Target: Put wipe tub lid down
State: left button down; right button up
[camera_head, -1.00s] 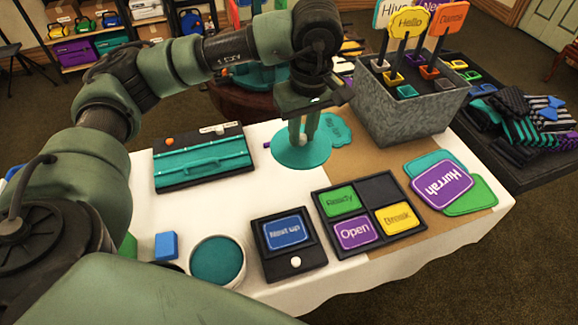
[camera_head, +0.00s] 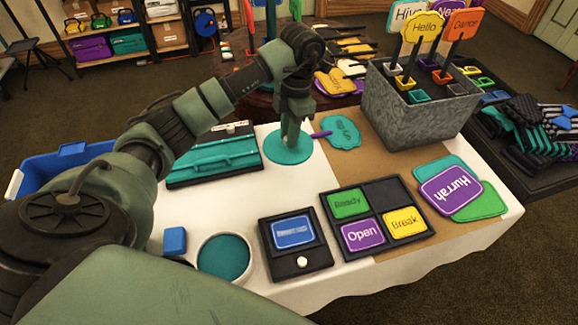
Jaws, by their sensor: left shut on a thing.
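The wipe tub lid (camera_head: 287,154) is a flat teal disc on or just above the white tablecloth, right of the black case with the teal front. My left gripper (camera_head: 290,136) points down at its middle and is shut on it. Whether the lid touches the cloth is hard to tell. The wipe tub (camera_head: 243,258) is probably the round white container with teal inside, at the front of the table. My right gripper is not in view.
A teal sign with a purple handle (camera_head: 340,132) lies just right of the lid. The black case (camera_head: 215,158) is close on the left. A grey planter of signs (camera_head: 410,105) stands behind right. Bare white cloth (camera_head: 290,190) lies in front of the lid.

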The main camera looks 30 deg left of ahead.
pick_arm(q)
notch_tip(320, 180, down, 7)
jog(key=shift+r+p, duration=0.1)
jog(key=shift+p, duration=0.5)
jog(key=shift+f, duration=2.45)
jog(key=shift+f, duration=0.1)
jog(key=c, duration=1.3)
grip_release()
jog(key=shift+o, duration=0.2)
jog(key=shift+r, duration=0.35)
jog(key=r, duration=0.3)
jog(key=w+r+b, duration=0.1)
jog(key=r, duration=0.7)
jog(key=shift+w+d+r, duration=0.15)
jog(key=shift+d+r, duration=0.1)
jog(key=shift+d, duration=0.1)
